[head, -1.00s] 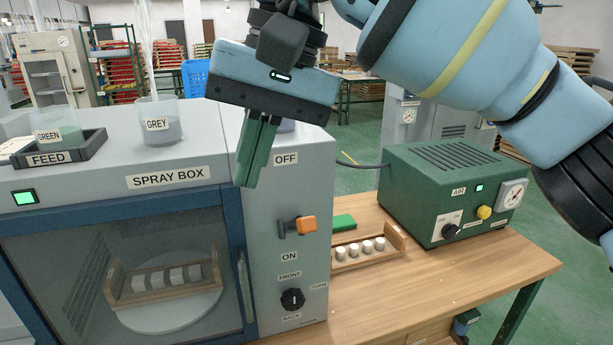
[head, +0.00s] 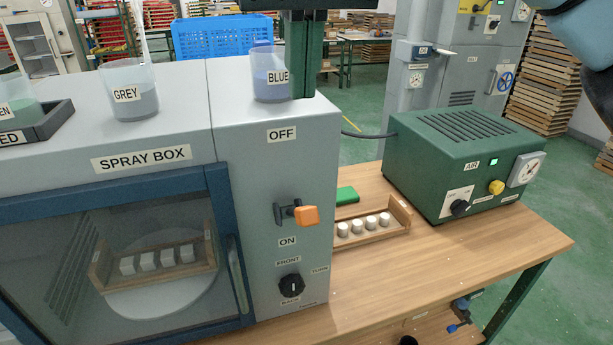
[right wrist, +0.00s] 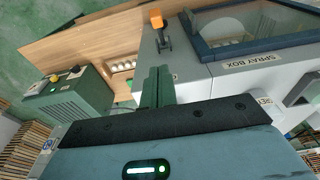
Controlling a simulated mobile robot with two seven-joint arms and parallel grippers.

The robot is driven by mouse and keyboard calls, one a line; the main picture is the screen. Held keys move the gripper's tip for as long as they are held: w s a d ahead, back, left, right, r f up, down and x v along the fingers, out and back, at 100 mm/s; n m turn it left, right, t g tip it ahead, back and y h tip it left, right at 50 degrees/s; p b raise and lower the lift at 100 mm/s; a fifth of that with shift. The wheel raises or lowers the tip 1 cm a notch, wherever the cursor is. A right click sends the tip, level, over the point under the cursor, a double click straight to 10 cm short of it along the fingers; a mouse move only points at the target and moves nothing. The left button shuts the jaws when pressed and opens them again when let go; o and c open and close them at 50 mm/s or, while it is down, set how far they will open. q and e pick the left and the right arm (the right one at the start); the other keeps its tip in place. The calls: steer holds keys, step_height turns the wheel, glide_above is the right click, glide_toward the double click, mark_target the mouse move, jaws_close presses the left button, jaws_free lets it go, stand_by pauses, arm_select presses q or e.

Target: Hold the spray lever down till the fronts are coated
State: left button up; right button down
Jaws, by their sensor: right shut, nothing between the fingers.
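The spray lever with its orange handle (head: 307,215) sticks out of the spray box's side panel (head: 240,190), below OFF and just above ON. Behind the box window, a wooden tray (head: 205,268) holds several pale blocks (head: 158,260) on a round turntable (head: 165,300); their fronts look whitish. My right gripper (head: 303,94) is shut and empty, pointing down at the box's top right, beside the BLUE cup (head: 270,80) and away from the lever. The right wrist view shows its shut fingers (right wrist: 158,70) and the orange handle (right wrist: 156,18) beyond them. My left gripper is out of view.
A black FRONT/BACK knob (head: 291,286) sits below the lever. The GREY cup (head: 130,95) stands on the box. Right of it are a wooden rack (head: 399,212) with several white pieces, a green block (head: 347,195) and the green air unit (head: 455,165). The table front (head: 440,260) is clear.

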glide_above(298, 213)
steer(key=w, duration=0.4)
steer(key=f, duration=0.8)
steer(key=shift+s+d, duration=0.15)
steer(key=shift+d, duration=0.05)
steer(key=shift+s+d+f, duration=0.1)
steer(key=shift+s+f, duration=0.2)
steer(key=shift+f, duration=0.3)
steer(key=shift+s+d+f, duration=0.1)
steer(key=shift+s+f, duration=0.2)
steer(key=shift+f, duration=0.3)
steer(key=shift+s+d+f, duration=0.1)
steer(key=shift+s+f, duration=0.3)
steer(key=shift+f, duration=0.1)
steer(key=shift+s+f, duration=0.1)
steer(key=shift+f, duration=0.1)
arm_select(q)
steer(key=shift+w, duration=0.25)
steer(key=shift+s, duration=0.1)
